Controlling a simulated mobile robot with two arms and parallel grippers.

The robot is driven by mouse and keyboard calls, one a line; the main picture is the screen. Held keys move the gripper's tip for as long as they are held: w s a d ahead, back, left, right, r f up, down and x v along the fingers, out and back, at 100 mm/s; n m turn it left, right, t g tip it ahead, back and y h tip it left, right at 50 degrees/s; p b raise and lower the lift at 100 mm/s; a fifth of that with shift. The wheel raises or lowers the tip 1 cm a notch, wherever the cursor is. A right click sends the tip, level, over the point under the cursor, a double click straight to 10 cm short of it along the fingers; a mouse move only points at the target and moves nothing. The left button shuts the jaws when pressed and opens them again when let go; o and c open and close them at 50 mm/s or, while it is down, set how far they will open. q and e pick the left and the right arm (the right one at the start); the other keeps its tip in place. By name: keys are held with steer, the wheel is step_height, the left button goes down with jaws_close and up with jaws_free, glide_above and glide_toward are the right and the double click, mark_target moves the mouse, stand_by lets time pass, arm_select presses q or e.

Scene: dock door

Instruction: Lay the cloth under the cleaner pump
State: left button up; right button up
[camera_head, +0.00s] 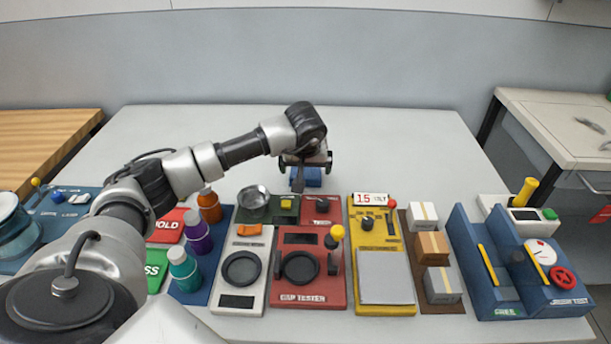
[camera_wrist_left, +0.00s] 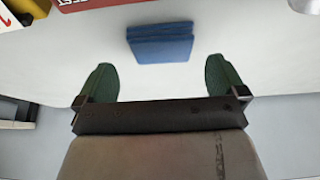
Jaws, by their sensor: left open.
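A folded blue cloth (camera_wrist_left: 161,43) lies flat on the pale table, just ahead of my left gripper in the left wrist view. In the head view a part of the blue cloth (camera_head: 307,179) shows below my gripper, behind the red tester. My left gripper (camera_head: 306,163) hangs over the far middle of the table. In the left wrist view its green fingertips (camera_wrist_left: 160,80) are wide apart with nothing between them. I cannot pick out a cleaner pump for certain. Orange (camera_head: 209,205), purple (camera_head: 198,232) and teal (camera_head: 184,268) bottles stand at left. My right gripper is not in view.
A metal bowl (camera_head: 253,199), the red cap tester (camera_head: 308,291), a yellow scale (camera_head: 386,300), several small boxes (camera_head: 432,246) and a blue test rig (camera_head: 480,290) line the front. The table's back strip (camera_head: 400,135) is clear.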

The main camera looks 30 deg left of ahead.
mark_target(305, 176)
arm_select(q)
steer(key=p+x, duration=0.1)
steer(key=x, duration=0.4)
steer(key=shift+f, duration=0.2)
steer(key=shift+s, duration=0.1)
steer(key=c, duration=0.7)
steer(key=shift+r, duration=0.1)
steer(key=shift+c, duration=0.2)
